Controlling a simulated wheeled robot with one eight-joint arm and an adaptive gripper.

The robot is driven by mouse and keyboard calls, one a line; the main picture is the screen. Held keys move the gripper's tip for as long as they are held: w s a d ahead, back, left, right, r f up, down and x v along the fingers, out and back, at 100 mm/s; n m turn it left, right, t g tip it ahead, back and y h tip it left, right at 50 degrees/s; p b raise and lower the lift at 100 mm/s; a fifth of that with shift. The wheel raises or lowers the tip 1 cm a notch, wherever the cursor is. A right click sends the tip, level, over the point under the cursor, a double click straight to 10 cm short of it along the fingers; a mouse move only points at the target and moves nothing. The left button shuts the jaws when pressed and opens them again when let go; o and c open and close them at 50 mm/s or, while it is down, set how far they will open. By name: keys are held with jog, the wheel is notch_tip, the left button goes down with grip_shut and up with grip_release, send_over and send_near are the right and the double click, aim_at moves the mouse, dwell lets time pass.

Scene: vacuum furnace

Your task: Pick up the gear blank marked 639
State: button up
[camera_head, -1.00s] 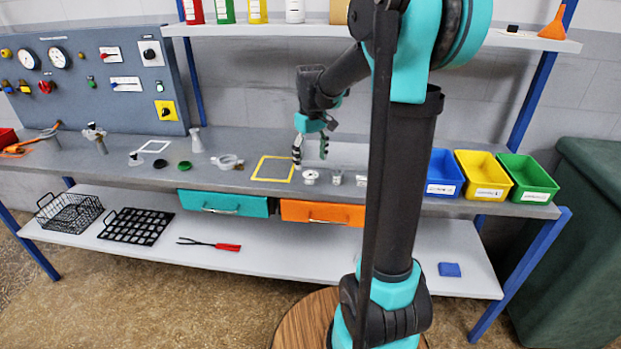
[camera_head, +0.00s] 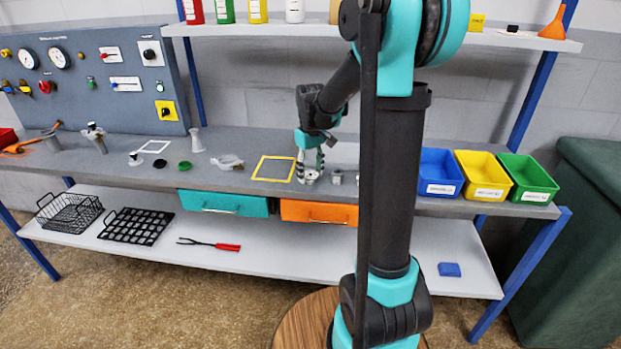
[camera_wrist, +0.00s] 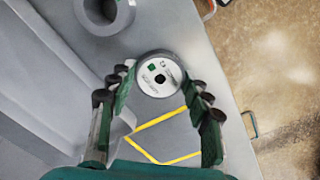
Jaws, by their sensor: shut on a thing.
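A round metal gear blank (camera_wrist: 160,74) with a dark centre hole and a small green square on its face sits between my fingertips in the wrist view. My gripper (camera_wrist: 158,88) is shut on it, with one finger on each side. The marking on its face is too small to read. In the head view my gripper (camera_head: 310,172) points down at the bench, just right of a yellow outlined square (camera_head: 273,169), and largely covers the gear blank. I cannot tell whether the blank still touches the bench.
A second metal part (camera_head: 337,178) stands close on the right; a ring-shaped part (camera_wrist: 104,12) shows at the wrist view's upper left. Blue (camera_head: 438,176), yellow (camera_head: 484,178) and green (camera_head: 528,181) bins stand farther right. An upper shelf (camera_head: 510,40) runs above the bench.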

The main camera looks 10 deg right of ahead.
jog(key=c, duration=0.7)
jog(key=shift+o, duration=0.2)
